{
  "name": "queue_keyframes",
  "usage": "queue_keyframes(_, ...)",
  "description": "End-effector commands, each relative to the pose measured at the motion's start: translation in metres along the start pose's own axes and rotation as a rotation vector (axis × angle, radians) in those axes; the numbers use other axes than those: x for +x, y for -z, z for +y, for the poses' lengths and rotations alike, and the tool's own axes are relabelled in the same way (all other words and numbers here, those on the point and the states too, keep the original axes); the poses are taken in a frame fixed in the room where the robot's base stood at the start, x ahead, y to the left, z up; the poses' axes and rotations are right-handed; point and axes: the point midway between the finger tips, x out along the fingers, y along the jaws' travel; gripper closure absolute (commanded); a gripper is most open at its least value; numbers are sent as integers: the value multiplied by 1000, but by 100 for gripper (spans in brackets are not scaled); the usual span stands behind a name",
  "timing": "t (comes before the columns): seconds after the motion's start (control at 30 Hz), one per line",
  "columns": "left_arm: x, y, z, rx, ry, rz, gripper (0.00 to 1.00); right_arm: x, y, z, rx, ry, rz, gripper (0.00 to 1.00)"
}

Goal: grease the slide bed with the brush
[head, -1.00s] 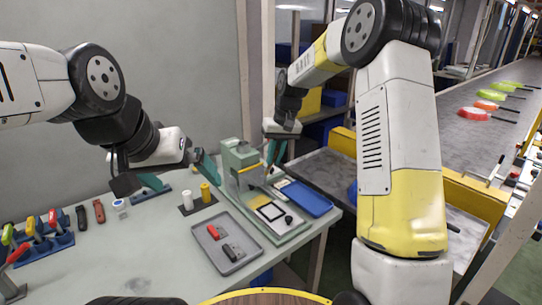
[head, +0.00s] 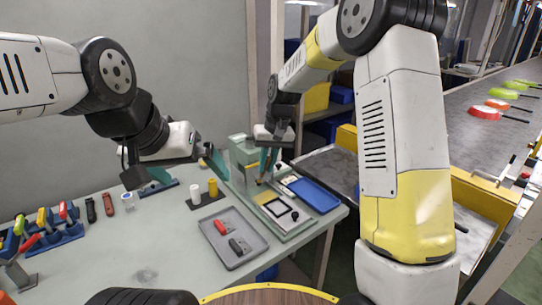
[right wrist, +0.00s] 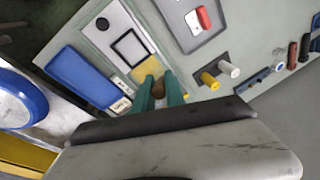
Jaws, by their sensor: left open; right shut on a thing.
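The slide bed (head: 268,222) is a pale strip on the green machine (head: 241,152), with a black square frame (head: 278,208) and a yellowish patch (head: 266,198) on it. The bed also shows in the right wrist view (right wrist: 108,40). My right gripper (head: 265,168) is over the bed's far part, its green fingers shut on the brush (right wrist: 158,88). Only a brown part of the brush shows, beside the yellowish patch; I cannot tell whether it touches the bed. My left gripper (head: 188,170) is wide open and empty, above the table behind the white and yellow cylinders.
A blue tray (head: 312,196) lies right of the bed. A grey tray (head: 232,255) with a red and a dark block lies to its left. White (head: 195,191) and yellow (head: 213,187) cylinders stand on a dark plate. A blue tool rack (head: 65,235) is at left.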

Motion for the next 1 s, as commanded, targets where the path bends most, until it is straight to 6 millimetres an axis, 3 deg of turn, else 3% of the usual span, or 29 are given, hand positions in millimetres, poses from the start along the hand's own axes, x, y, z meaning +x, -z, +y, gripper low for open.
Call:
queue_keyframes(0.6, 0, 0, 0, 0, 0, 0, 0, 59, -9, 11, 0, 0, -4, 100)
queue_keyframes(1.0, 0, 0, 0, 0, 0, 0, 0, 74, -10, 14, -1, 0, -1, 100)
